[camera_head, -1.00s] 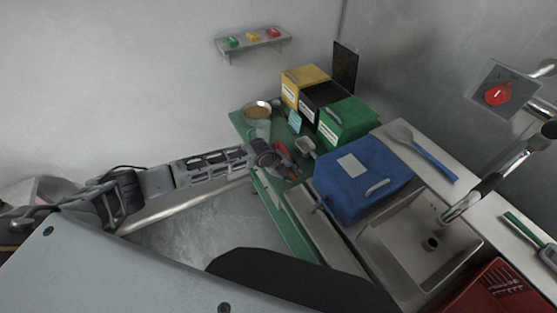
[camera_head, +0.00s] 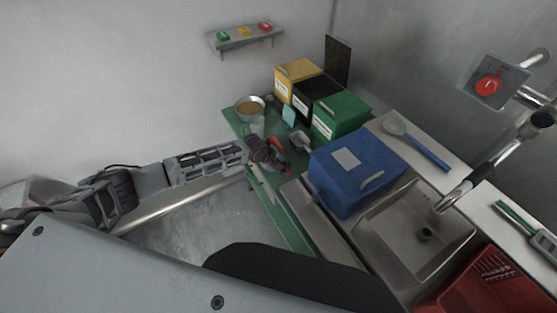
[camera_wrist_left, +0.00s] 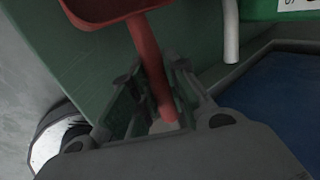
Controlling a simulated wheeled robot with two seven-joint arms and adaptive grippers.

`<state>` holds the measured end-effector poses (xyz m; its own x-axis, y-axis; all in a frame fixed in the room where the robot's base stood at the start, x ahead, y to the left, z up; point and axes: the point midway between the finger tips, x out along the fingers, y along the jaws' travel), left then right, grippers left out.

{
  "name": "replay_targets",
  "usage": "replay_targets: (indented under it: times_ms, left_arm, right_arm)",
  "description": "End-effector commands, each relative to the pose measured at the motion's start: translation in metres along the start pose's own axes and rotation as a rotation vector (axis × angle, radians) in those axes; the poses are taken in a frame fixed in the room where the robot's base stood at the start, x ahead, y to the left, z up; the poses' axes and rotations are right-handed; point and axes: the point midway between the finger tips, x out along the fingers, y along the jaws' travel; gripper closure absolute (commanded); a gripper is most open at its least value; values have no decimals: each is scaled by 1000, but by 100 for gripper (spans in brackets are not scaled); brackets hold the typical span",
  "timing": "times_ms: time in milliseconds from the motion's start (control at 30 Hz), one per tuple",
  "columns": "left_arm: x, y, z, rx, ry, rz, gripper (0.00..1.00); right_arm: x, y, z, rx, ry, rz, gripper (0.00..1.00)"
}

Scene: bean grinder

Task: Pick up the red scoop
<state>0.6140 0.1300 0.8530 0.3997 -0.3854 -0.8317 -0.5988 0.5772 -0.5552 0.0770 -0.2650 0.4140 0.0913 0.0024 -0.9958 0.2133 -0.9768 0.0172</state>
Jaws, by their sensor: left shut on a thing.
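The red scoop (camera_wrist_left: 148,55) has its handle between the fingers of my left gripper (camera_wrist_left: 155,95) in the left wrist view. Its bowl sits at the top of that view, beyond the fingertips. My left gripper is shut on the handle. In the head view my left gripper (camera_head: 272,158) is over the green table (camera_head: 290,222), with a little red of the scoop (camera_head: 277,146) showing beside it. Most of the scoop is hidden there by the gripper. I cannot tell whether the scoop touches the table. My right gripper is not in view.
A blue box (camera_head: 338,190) stands right of the gripper, beside the sink (camera_head: 398,232). Yellow (camera_head: 293,82), black (camera_head: 312,101) and green (camera_head: 340,118) boxes stand behind.

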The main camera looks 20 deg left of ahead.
Motion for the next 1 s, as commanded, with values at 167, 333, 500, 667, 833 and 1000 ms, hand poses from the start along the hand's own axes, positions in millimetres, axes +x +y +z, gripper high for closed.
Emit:
replay_targets:
  times_ms: [167, 333, 500, 667, 833, 1000]
  left_arm:
    - [-4, -3, 0, 1, -1, -1, 100]
    - [-14, -10, 1, 1, -1, -2, 100]
    - [-31, -21, 1, 1, -2, -3, 100]
    - [-51, -35, 1, 2, -1, -3, 100]
    - [-70, -48, 1, 1, -2, -3, 100]
    - [-80, -54, 0, 0, 0, -1, 100]
  right_arm:
    - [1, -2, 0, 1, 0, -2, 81]
    - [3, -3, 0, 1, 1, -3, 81]
    - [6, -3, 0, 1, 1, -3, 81]
    - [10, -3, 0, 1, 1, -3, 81]
    - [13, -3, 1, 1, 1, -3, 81]
    - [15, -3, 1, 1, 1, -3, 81]
